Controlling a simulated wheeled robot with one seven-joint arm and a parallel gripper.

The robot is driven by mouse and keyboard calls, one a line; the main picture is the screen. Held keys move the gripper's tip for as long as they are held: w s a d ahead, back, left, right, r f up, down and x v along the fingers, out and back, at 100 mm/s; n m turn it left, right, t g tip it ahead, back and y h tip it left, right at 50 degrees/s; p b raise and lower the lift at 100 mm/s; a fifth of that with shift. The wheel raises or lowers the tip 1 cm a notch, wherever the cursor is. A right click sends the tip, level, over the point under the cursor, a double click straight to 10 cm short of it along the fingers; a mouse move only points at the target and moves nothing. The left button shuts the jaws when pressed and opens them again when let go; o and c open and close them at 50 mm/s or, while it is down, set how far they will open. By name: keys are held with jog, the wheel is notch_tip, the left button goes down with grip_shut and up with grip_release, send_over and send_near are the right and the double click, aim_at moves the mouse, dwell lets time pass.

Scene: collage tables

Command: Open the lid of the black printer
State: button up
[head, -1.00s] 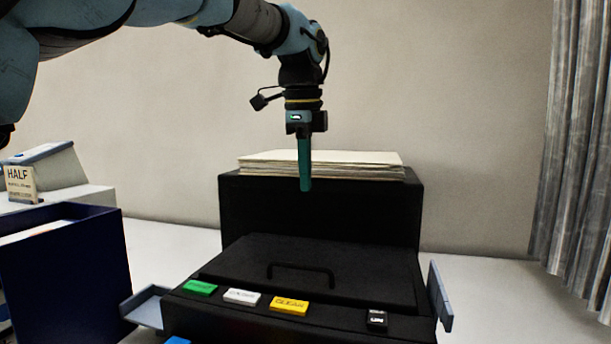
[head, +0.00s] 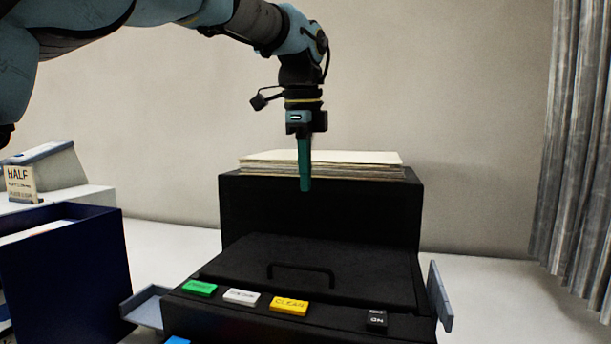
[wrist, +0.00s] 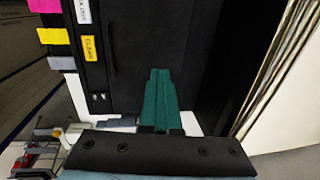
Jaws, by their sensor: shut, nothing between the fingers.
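The black printer (head: 350,325) stands on the white table in the lower middle of the head view. Its lid (head: 350,258) lies down flat, with a black arched handle (head: 300,270) near its front edge. My gripper (head: 305,185) hangs above the back of the lid, pointing down, with its green fingers shut and empty. It is apart from the handle. In the wrist view the green fingers (wrist: 160,85) are together over the black printer surface.
A paper stack (head: 320,160) lies on the tall black rear part of the printer (head: 320,210). Green, white and yellow buttons line the front panel, with a black switch (head: 376,319) at right. Grey side trays (head: 440,295) stick out. A dark blue box (head: 70,270) stands left; a curtain hangs right.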

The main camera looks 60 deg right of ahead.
jog(key=o, duration=0.6)
jog(key=shift+o, duration=0.2)
jog(key=shift+r, duration=0.1)
notch_tip(320, 180, up, 11)
jog(key=a, duration=0.1)
jog(key=shift+s+a+f, duration=0.2)
